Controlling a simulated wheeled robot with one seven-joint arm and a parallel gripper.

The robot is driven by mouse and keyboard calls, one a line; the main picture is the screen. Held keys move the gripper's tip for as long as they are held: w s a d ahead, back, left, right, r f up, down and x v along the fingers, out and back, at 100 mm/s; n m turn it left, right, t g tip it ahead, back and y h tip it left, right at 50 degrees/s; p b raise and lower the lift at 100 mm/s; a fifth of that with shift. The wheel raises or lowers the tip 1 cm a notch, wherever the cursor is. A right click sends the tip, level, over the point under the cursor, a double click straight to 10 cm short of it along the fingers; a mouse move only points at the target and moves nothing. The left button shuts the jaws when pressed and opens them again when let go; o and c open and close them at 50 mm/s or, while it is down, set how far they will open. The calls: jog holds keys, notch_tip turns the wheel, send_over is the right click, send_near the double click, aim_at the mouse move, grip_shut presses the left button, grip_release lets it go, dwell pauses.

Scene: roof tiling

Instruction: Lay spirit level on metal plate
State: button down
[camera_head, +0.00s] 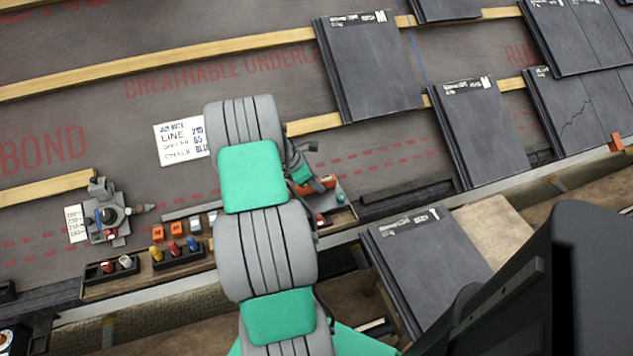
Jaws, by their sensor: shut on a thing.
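My gripper (301,174) is beside the right edge of my grey and green arm, low over the right end of the wooden tool ledge. My arm hides much of it, and its fingertips are hard to make out. An orange bar (319,186), which looks like the spirit level, is at the gripper, and the gripper is shut on it. The arm covers its left part, and I cannot tell whether it touches the ledge. A flat grey strip (185,213) at the back of the ledge may be the metal plate. Its right end goes behind my arm.
The wooden ledge (150,278) holds orange, yellow, blue and red small items. A grey tool (106,215) stands at left beside a number card (75,223). A white note (181,141) lies on the underlay. Dark tiles (368,70) cover the right, and a loose tile (425,262) lies below.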

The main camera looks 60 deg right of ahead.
jog(key=shift+f, duration=0.1)
jog(key=shift+f, duration=0.1)
dwell(0.6)
jog(key=c, duration=1.1)
grip_release()
notch_tip(320, 180, up, 7)
jog(key=p, duration=0.7)
jog(key=shift+a, duration=0.1)
